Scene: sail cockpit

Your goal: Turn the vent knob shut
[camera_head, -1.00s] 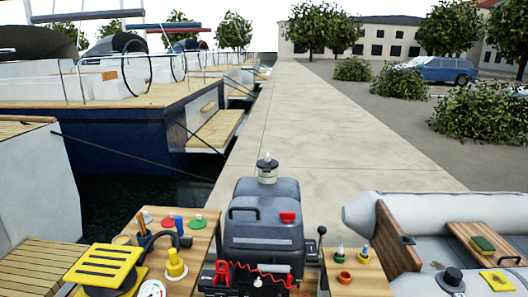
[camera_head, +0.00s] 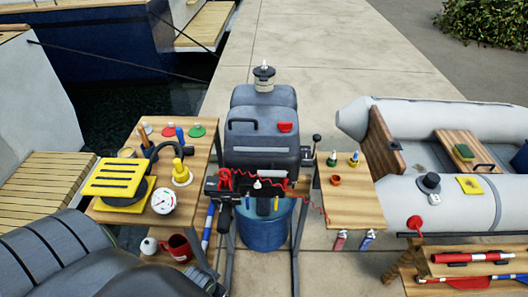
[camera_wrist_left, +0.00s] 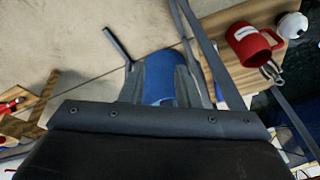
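I cannot tell for sure which part is the vent knob. A small white knob (camera_head: 257,184) is on the black and red part at the tank's front. My left gripper (camera_wrist_left: 160,82) shows in the wrist view with its two grey fingers apart and nothing between them. The blue bucket (camera_wrist_left: 164,72) lies beyond them. In the head view my left arm fills the lower left, well below the tank. My right gripper is not in view.
A left wooden shelf (camera_head: 207,142) holds a yellow slatted piece (camera_head: 120,177), a white gauge (camera_head: 163,201) and several small items. A red mug (camera_head: 178,247) is below it. A right shelf (camera_head: 350,205) holds small bottles. A grey inflatable boat (camera_head: 460,115) is at right.

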